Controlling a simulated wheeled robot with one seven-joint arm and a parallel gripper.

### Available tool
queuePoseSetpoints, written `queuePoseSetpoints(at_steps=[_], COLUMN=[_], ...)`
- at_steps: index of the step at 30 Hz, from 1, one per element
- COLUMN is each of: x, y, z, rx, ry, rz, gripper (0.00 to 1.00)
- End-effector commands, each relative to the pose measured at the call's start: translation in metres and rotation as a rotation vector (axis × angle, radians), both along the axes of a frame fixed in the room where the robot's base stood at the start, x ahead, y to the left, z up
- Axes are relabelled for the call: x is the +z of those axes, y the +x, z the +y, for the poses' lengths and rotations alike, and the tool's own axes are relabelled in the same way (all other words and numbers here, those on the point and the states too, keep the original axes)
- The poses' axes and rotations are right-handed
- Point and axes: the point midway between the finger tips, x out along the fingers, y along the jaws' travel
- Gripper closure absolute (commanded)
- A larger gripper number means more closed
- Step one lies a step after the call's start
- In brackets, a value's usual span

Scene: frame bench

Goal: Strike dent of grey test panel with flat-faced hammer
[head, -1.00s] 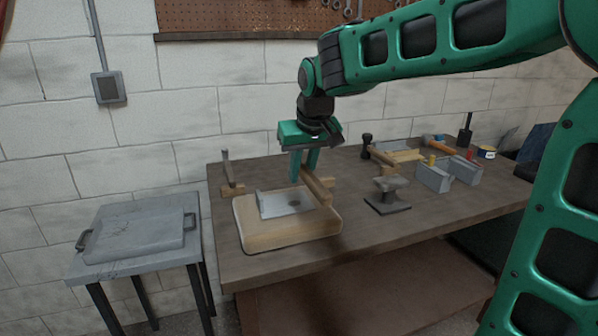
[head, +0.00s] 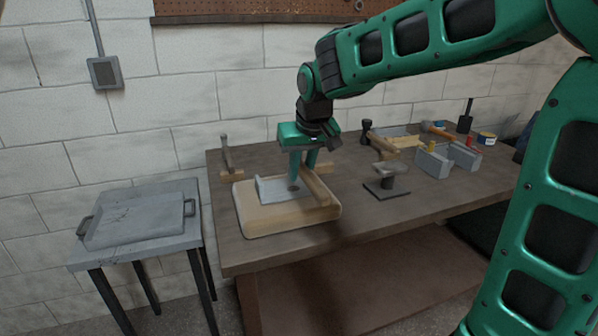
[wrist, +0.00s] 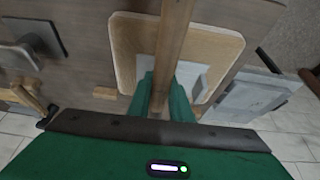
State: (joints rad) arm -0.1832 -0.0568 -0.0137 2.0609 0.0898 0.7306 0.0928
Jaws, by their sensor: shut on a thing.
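The grey test panel (head: 270,189) lies on a pale wooden block (head: 262,222) on the bench; in the wrist view a pale part of the panel (wrist: 188,78) shows beside my fingers. My gripper (head: 301,182) is above the panel's right part, shut on the wooden handle of a hammer (head: 315,187). In the wrist view the handle (wrist: 175,40) runs from between my fingers across the block and out at the top edge. The hammer's head is not clear in either view. A small dark spot beside the fingertips may be the dent, which is mostly covered.
An upright hammer in a wooden holder (head: 226,155) stands left of the block. A small anvil-like stake (head: 388,180) stands right. Grey blocks (head: 432,164) and more tools are farther right. A grey tray (head: 135,222) sits on a low side table at left.

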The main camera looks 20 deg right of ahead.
Motion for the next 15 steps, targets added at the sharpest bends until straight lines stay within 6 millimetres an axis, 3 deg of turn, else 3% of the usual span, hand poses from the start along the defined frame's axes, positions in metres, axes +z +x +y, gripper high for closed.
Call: queuePoseSetpoints(at_steps=[8, 14, 15], x=[0.000, -0.045, -0.042], y=[-0.001, -0.002, -0.001], z=[0.000, 0.000, 0.001], rx=[0.000, 0.000, 0.000], ry=[0.000, -0.001, 0.000], rz=[-0.001, 0.005, -0.002], gripper=[1.00, 1.00, 1.00])
